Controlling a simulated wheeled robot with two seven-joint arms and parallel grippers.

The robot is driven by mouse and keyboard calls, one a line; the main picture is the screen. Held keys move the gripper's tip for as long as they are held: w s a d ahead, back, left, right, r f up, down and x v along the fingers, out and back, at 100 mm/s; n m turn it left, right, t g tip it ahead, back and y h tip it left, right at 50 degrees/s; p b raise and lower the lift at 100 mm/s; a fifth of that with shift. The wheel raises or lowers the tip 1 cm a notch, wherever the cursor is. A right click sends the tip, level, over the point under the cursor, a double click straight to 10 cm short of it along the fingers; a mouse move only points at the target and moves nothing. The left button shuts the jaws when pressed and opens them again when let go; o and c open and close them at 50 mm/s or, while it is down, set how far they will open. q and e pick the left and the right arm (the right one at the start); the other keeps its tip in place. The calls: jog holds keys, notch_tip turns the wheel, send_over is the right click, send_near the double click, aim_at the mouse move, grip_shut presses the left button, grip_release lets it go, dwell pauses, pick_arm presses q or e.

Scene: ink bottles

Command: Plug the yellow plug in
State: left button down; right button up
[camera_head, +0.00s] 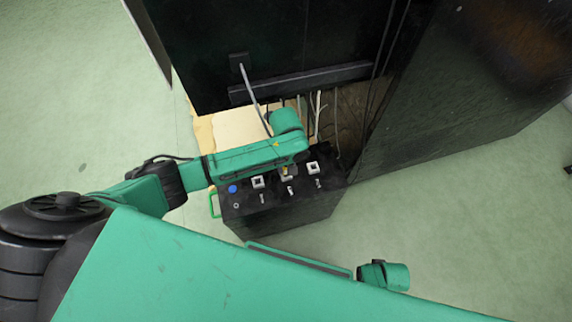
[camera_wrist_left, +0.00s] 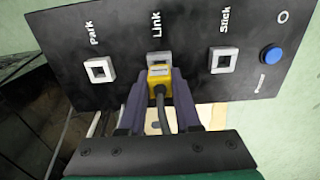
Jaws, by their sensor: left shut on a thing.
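The yellow plug (camera_wrist_left: 159,77) is held between the two fingers of my left gripper (camera_wrist_left: 158,92), with a dark cable running back from it. Its front end meets the grey Link socket (camera_wrist_left: 160,57) on a black box (camera_wrist_left: 125,35). I cannot tell how deep the plug sits in the socket. In the head view a small bit of yellow plug (camera_head: 285,169) shows at the middle socket, and my forearm hides most of the gripper. The Park socket (camera_wrist_left: 100,69) and the Stick socket (camera_wrist_left: 223,60) are empty. My right gripper is not in view.
A blue button (camera_wrist_left: 270,54) is on the box beside the Stick socket. A large black cabinet (camera_head: 210,60) with loose cables stands behind the box. A green handle (camera_head: 213,205) is on the box's left side. Green floor (camera_head: 440,210) lies open to the right.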

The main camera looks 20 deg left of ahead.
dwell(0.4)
pick_arm(q)
jog(key=shift+p, duration=0.5)
jog(key=shift+p, duration=0.4)
jog(key=shift+f, duration=0.75)
dwell(1.2)
jog(key=shift+f+p, duration=0.1)
jog(key=shift+p, duration=0.45)
jog(key=c, duration=0.5)
grip_release()
